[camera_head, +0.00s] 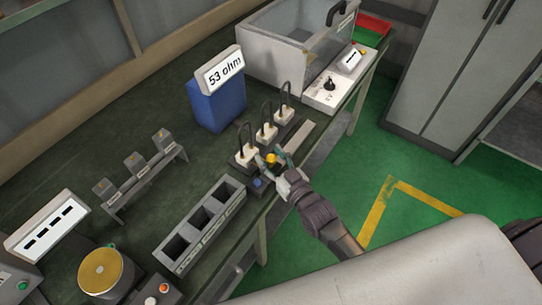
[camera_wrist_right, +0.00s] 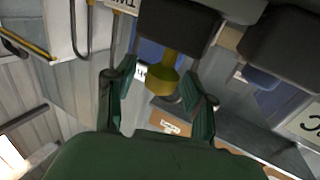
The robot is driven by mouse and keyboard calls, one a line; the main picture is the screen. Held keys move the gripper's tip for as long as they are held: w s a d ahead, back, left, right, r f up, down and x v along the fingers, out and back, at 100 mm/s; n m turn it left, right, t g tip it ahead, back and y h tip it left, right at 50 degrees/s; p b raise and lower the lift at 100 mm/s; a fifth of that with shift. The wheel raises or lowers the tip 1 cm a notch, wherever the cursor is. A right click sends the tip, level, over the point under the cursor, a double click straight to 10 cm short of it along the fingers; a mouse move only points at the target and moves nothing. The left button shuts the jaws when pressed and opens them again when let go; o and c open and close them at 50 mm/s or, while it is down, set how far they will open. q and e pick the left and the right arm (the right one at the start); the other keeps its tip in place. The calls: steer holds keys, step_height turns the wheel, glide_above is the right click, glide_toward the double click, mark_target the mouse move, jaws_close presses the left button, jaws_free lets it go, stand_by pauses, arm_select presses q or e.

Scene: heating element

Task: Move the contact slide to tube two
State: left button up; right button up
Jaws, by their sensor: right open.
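In the right wrist view the yellow knob (camera_wrist_right: 161,82) hangs from a dark block (camera_wrist_right: 177,26). My right gripper (camera_head: 275,160) is open, with its green fingers (camera_wrist_right: 163,92) on either side of the knob; gaps show, and I cannot tell any contact. White blocks with black loops (camera_head: 267,132) stand in a row along the rail. A partly cut-off label beginning "TW" (camera_wrist_right: 123,4) shows in the wrist view. My left gripper is not in view.
A blue meter (camera_head: 216,104) reading "53 ohm" stands behind the rail. A grey three-compartment holder (camera_head: 200,224) lies at the near left. A clear-lidded box (camera_head: 290,45) and a switch panel (camera_head: 335,92) stand farther along. The bench's front edge is close to my right gripper.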

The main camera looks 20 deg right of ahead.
jaws_close()
steer(key=w+d, duration=0.1)
steer(key=d, duration=0.1)
steer(key=w+d+b, duration=0.1)
steer(key=w+d, duration=0.1)
steer(key=d, duration=0.1)
steer(key=w+d+b, duration=0.1)
steer(key=w+d, duration=0.1)
steer(key=shift+w+d+f, duration=0.15)
steer(key=shift+w, duration=0.1)
steer(key=shift+w+d, duration=0.3)
steer(key=shift+d, duration=0.05)
jaws_free()
